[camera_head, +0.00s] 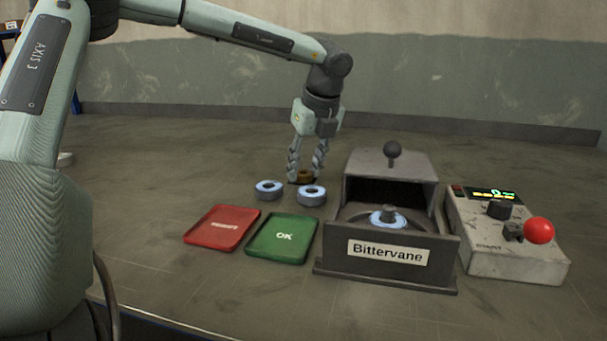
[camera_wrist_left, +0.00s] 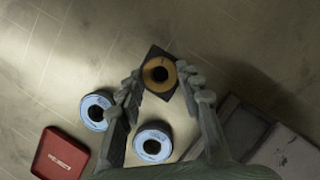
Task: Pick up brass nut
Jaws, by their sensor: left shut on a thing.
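The brass nut (camera_head: 304,177) is a small brown-gold ring on the table behind the two blue-white discs. My left gripper (camera_head: 305,174) reaches down from above. Its fingertips are at the two sides of the nut, shut on it. In the left wrist view the fingers (camera_wrist_left: 160,80) flank the ring. The nut still sits low at the pad; I cannot tell whether it is clear of it. My right gripper is not in view.
Two blue-white discs (camera_head: 269,189) (camera_head: 311,195) lie in front of the nut. A red tray (camera_head: 222,228) and a green OK tray (camera_head: 282,239) are nearer. The dark Bittervane machine (camera_head: 388,272) holds another disc at right, beside a control box (camera_head: 512,262) with a red knob (camera_head: 539,230).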

